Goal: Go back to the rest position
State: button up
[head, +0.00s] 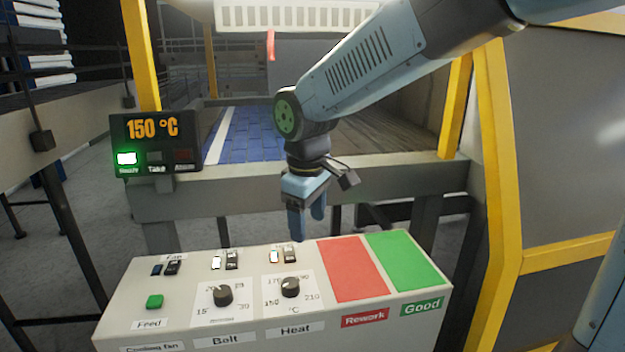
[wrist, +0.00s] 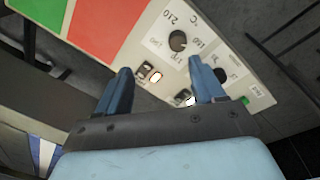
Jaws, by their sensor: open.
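My gripper (head: 307,222) hangs fingers down just above the back edge of the control panel (head: 125,315), near the heat switch (head: 289,255). In the wrist view its two blue fingers (wrist: 163,85) are apart with nothing between them. The heat knob (head: 290,287) and the belt knob (head: 223,295) are on the panel below. The heat knob also shows beyond the fingers in the wrist view (wrist: 178,41). I see no contact with the panel.
A red Rework area (head: 350,270) and a green Good area (head: 403,258) cover the panel's right side. A display (head: 155,143) reads 150 °C with a green light lit. Behind are a blue conveyor belt (head: 250,135) and a yellow frame post (head: 497,170) at right.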

jog(key=s+d+r+m+t, duration=0.1)
jog(key=s+d+r+m, duration=0.1)
jog(key=d, duration=0.7)
jog(key=s+d+r+m+t, duration=0.2)
jog(key=s+d+m, duration=0.3)
jog(key=d, duration=0.4)
jog(key=s+d+r+m+t, duration=0.1)
jog(key=s+d+m, duration=0.3)
jog(key=d, duration=0.4)
jog(key=shift+d+r+m, duration=0.4)
jog(key=shift+r+m, duration=0.1)
jog(key=shift+m, duration=0.2)
jog(key=shift+c, duration=0.4)
